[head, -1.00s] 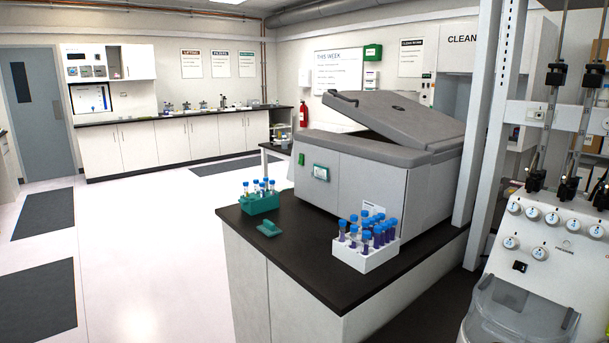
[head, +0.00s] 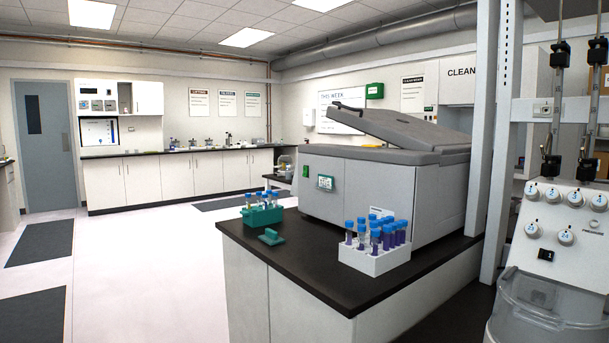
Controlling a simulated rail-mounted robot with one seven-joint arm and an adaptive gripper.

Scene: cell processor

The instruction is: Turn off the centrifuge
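The centrifuge (head: 389,196) is a large grey box on the dark-topped bench in the middle right of the head view. Its lid (head: 385,128) is tilted open, with a dark handle at its raised left edge. On its front are a small lit display panel (head: 326,183) and a green switch (head: 306,171) at the upper left. The inside of the centrifuge is hidden from this low angle. My gripper is not in view.
On the bench top (head: 300,262) stand a green rack (head: 262,217) of tubes, a small green block (head: 271,237) and a white rack (head: 375,259) of blue-capped tubes. A grey post (head: 492,130) and a white machine (head: 560,240) stand at right.

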